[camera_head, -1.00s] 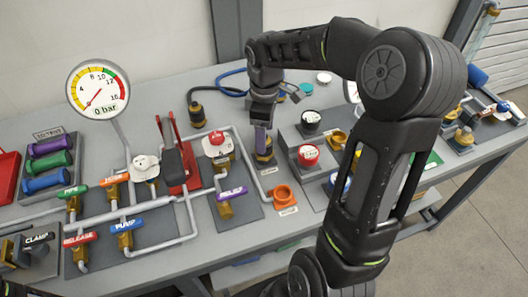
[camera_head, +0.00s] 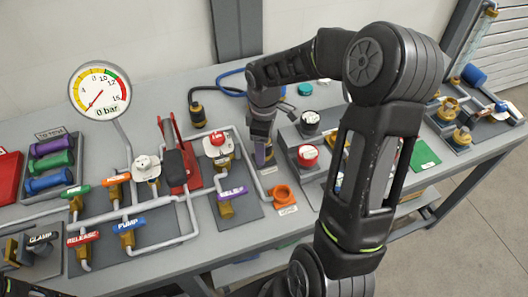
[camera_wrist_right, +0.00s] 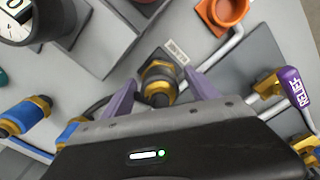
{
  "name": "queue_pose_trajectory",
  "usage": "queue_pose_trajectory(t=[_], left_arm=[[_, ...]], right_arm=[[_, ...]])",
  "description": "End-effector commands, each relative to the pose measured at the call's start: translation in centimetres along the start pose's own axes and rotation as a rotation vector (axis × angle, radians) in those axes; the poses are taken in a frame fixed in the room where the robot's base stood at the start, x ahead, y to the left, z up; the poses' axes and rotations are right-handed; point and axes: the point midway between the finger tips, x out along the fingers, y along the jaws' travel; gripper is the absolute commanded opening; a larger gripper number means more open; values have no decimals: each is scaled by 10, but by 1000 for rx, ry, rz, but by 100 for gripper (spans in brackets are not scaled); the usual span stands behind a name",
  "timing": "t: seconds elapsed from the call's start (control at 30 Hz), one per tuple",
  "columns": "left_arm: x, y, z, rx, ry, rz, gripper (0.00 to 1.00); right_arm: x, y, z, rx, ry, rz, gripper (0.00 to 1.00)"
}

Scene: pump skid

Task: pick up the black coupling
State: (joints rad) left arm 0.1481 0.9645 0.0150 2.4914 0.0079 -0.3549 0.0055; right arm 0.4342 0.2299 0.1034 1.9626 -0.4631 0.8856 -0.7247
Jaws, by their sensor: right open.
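A black coupling with a brass collar (camera_head: 197,114) stands on the table behind the red-handled hand pump, on the end of a black hose. My right gripper (camera_head: 263,158) points down to the right of it. In the right wrist view, the open purple fingers (camera_wrist_right: 160,82) lie on either side of a brass fitting with a black band (camera_wrist_right: 159,80) on a grey plate. Contact cannot be told. The head view mostly hides this fitting behind the gripper, and I cannot tell whether it is the black coupling's mate or a second black coupling. My left gripper is out of view.
An orange ring part (camera_head: 283,196) sits close in front of the gripper. The purple relief valve handle (camera_head: 231,193) and grey pipes are to its left. A grey block with red (camera_head: 307,155) and black-capped parts is to its right. Blue couplings (camera_wrist_right: 27,114) lie near the fingers.

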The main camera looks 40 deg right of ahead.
Motion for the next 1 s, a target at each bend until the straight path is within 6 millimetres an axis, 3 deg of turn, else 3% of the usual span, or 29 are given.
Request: queue_pose_trajectory(t=[0.1,0.9,1.0], left_arm=[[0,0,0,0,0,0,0],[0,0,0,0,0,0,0],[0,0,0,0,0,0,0]], right_arm=[[0,0,0,0,0,0,67],[0,0,0,0,0,0,2],[0,0,0,0,0,0,0]])
